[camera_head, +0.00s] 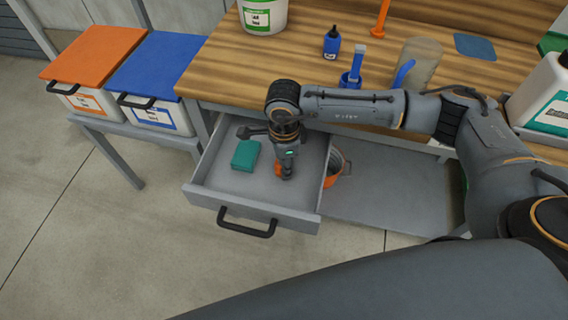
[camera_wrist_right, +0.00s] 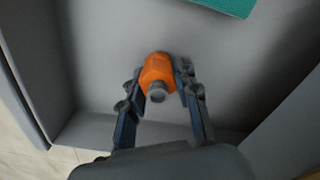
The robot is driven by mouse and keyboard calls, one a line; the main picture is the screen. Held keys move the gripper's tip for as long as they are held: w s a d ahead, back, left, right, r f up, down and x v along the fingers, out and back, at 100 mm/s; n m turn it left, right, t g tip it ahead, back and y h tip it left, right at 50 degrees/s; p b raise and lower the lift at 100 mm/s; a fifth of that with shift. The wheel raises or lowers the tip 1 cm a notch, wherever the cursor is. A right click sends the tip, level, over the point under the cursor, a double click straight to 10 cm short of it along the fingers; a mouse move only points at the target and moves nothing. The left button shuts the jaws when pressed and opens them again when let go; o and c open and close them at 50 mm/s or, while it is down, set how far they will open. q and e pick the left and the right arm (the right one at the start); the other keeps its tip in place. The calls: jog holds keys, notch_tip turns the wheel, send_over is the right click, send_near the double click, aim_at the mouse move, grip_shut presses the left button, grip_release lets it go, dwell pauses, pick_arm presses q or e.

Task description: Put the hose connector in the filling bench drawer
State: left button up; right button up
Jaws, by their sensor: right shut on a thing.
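The filling bench drawer (camera_head: 217,193) is pulled open below the bench top. My right gripper (camera_head: 284,176) points down inside the drawer, near its right side. In the right wrist view my right gripper (camera_wrist_right: 160,92) is shut on the orange hose connector (camera_wrist_right: 158,70), which has a grey end. The connector (camera_head: 278,168) shows only as a bit of orange beside the gripper in the head view. It is over the drawer floor; I cannot tell whether it touches it. My left gripper is not in view.
A teal block (camera_head: 245,154) lies in the drawer, left of my gripper. The drawer's black handle (camera_head: 247,228) faces front. An orange-rimmed bucket (camera_head: 334,168) stands right of the drawer. Bins with orange (camera_head: 92,52) and blue (camera_head: 155,65) lids stand left. Bottles stand on the bench top (camera_head: 225,65).

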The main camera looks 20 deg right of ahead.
jog(key=shift+f, duration=0.1)
jog(key=o, duration=0.9)
jog(key=shift+r, duration=0.3)
notch_tip(320, 180, up, 12)
jog(key=p, duration=0.6)
jog(key=shift+f, duration=0.15)
